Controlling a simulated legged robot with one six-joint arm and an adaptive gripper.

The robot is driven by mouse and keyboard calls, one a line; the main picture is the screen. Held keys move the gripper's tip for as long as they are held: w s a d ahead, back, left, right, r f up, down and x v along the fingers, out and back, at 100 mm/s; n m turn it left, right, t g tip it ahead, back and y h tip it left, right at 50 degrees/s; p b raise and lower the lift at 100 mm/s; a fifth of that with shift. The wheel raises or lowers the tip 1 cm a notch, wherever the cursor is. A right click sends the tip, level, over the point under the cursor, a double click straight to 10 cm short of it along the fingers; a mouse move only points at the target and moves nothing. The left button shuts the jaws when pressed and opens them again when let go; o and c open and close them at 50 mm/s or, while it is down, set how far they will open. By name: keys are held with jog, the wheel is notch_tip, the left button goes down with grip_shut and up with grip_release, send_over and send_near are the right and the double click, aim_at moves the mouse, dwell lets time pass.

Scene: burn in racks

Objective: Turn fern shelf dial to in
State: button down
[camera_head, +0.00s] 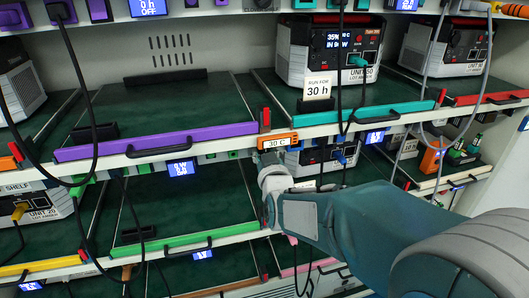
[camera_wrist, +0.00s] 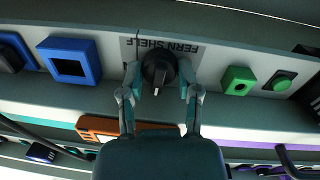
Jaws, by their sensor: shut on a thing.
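The fern shelf dial (camera_wrist: 158,68) is a round black knob on a pale shelf rail, in the middle of the wrist view. Its FERN SHELF label (camera_wrist: 178,46) reads upside down there. A small white mark shows on the knob's lower part in the picture. My gripper (camera_wrist: 160,80) has one finger on each side of the knob and is shut on it. In the head view my gripper (camera_head: 271,172) is at the rail below the orange 30 C tag (camera_head: 277,142), and the dial is hidden behind it.
In the wrist view, a blue-framed display (camera_wrist: 70,62) is left of the dial, and a green square part (camera_wrist: 238,80) and a green button (camera_wrist: 279,81) are right. In the head view, a black cable (camera_head: 91,120) hangs at left and a purple shelf handle (camera_head: 155,142) lies left of my gripper.

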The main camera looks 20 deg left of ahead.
jog(key=m, duration=0.5)
jog(key=shift+r+m, duration=0.1)
jog(key=shift+m, duration=0.2)
jog(key=m, duration=0.5)
jog(key=shift+d+g, duration=0.1)
jog(key=shift+g, duration=0.3)
jog(key=shift+c, duration=1.5)
grip_release()
jog(key=shift+w, duration=0.15)
